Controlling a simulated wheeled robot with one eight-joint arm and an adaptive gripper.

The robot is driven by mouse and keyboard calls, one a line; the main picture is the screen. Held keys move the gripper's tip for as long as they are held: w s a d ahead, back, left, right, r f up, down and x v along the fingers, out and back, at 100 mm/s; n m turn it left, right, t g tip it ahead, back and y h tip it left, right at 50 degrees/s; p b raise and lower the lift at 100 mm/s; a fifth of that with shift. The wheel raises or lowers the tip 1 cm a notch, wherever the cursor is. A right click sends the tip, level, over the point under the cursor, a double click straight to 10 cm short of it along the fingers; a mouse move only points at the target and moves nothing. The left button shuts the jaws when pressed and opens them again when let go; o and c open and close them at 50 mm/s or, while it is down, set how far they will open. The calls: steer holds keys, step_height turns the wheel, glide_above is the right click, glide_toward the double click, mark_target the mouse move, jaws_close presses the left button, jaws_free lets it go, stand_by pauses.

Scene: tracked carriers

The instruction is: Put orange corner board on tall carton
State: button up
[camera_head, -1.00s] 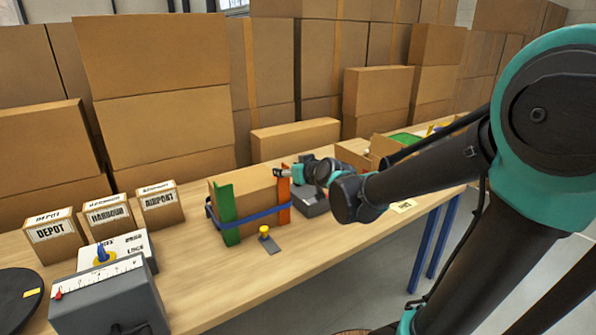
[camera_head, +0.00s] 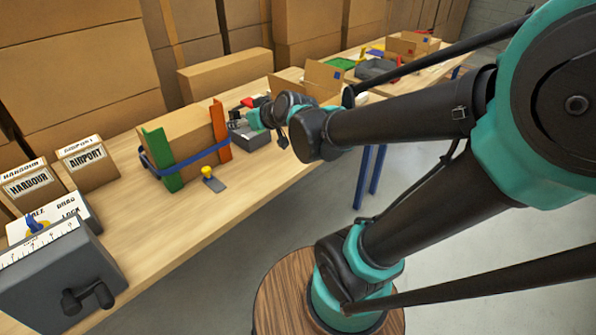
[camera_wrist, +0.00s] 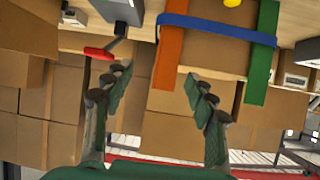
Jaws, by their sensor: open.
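The orange corner board (camera_head: 221,131) stands upright at the right corner of a brown carton (camera_head: 190,130) on the bench. A blue strap (camera_head: 205,156) runs around the carton and across the board. A green corner board (camera_head: 160,158) stands at the carton's left corner. My gripper (camera_head: 240,118) is open just right of the orange board, apparently apart from it. In the wrist view my gripper (camera_wrist: 157,82) shows its fingers spread with nothing between them. The orange board (camera_wrist: 170,50) lies ahead of the fingertips, and the strap (camera_wrist: 215,28) crosses it. The picture is upside down.
A yellow-knobbed grey piece (camera_head: 212,180) lies in front of the carton. A grey box with a red handle (camera_wrist: 100,53) is close beside my gripper. Labelled boxes (camera_head: 87,163) and a grey scale unit (camera_head: 60,270) stand left. Stacked cartons line the back.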

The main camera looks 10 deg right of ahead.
steer(key=s+d+f+m+g+h, duration=0.5)
steer(key=s+d+f+g+h, duration=0.1)
steer(key=s+d+f, duration=1)
step_height(320, 180, down, 2)
steer(key=shift+d+f+m+g, duration=0.15)
steer(key=shift+d+m+g, duration=0.2)
steer(key=shift+d, duration=0.35)
